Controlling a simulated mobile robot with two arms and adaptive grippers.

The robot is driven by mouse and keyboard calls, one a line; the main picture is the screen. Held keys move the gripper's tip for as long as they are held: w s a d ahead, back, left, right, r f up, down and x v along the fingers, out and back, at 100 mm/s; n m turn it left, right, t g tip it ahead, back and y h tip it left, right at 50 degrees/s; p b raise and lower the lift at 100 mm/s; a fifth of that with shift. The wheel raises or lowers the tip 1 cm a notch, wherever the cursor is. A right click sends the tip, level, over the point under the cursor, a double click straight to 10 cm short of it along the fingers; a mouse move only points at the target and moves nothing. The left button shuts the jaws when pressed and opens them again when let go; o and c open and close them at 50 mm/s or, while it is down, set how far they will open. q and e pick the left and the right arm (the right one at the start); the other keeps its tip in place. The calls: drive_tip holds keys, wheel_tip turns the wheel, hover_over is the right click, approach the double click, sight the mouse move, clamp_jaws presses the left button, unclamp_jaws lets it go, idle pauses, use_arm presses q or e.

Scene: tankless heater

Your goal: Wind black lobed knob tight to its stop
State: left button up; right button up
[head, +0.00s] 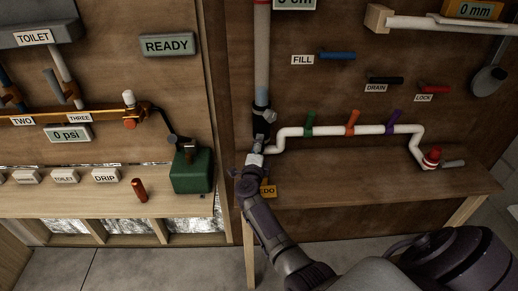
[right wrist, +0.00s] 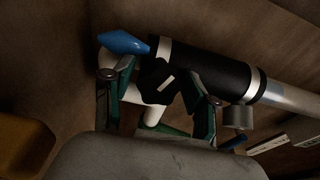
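The black lobed knob (right wrist: 158,82), with a white mark on its face, shows in the right wrist view. It sits beside a black cylinder with silver bands (right wrist: 208,72). My right gripper (right wrist: 158,92) has its fingers apart, one on each side of the knob. A gap shows between the left finger and the knob; whether the right finger touches it I cannot tell. In the head view my right gripper (head: 256,153) is at the lower end of the vertical pipe, just below the black fitting (head: 262,118). The knob is not clear there. My left gripper is not in view.
A white pipe (head: 335,130) with green, orange and purple levers runs right from the gripper. A blue tapered piece (right wrist: 123,42) lies close to the left finger. A wooden shelf (head: 380,187) is below the pipe, and a green box (head: 192,172) stands left.

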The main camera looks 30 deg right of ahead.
drive_tip(key=shift+r+n+p, duration=0.2)
drive_tip(key=shift+n+p, duration=0.1)
drive_tip(key=shift+p, duration=0.1)
drive_tip(key=n+p, duration=0.3)
drive_tip(key=shift+r+n, duration=0.1)
drive_tip(key=shift+n, duration=0.2)
drive_tip(key=shift+n+p, duration=0.3)
drive_tip(key=shift+n, duration=0.2)
drive_tip(key=shift+w+f+n, duration=0.1)
drive_tip(key=shift+f+n, duration=0.1)
drive_tip(key=shift+n, duration=0.1)
drive_tip(key=shift+f, duration=0.1)
drive_tip(key=n+p, duration=0.2)
drive_tip(key=shift+r+n, duration=0.25)
drive_tip(key=shift+n, duration=0.15)
drive_tip(key=n, duration=0.1)
drive_tip(key=n+p, duration=0.1)
drive_tip(key=shift+f+n, duration=0.2)
drive_tip(key=shift+n, duration=0.1)
drive_tip(key=shift+f+n, duration=0.15)
drive_tip(key=shift+n, duration=0.25)
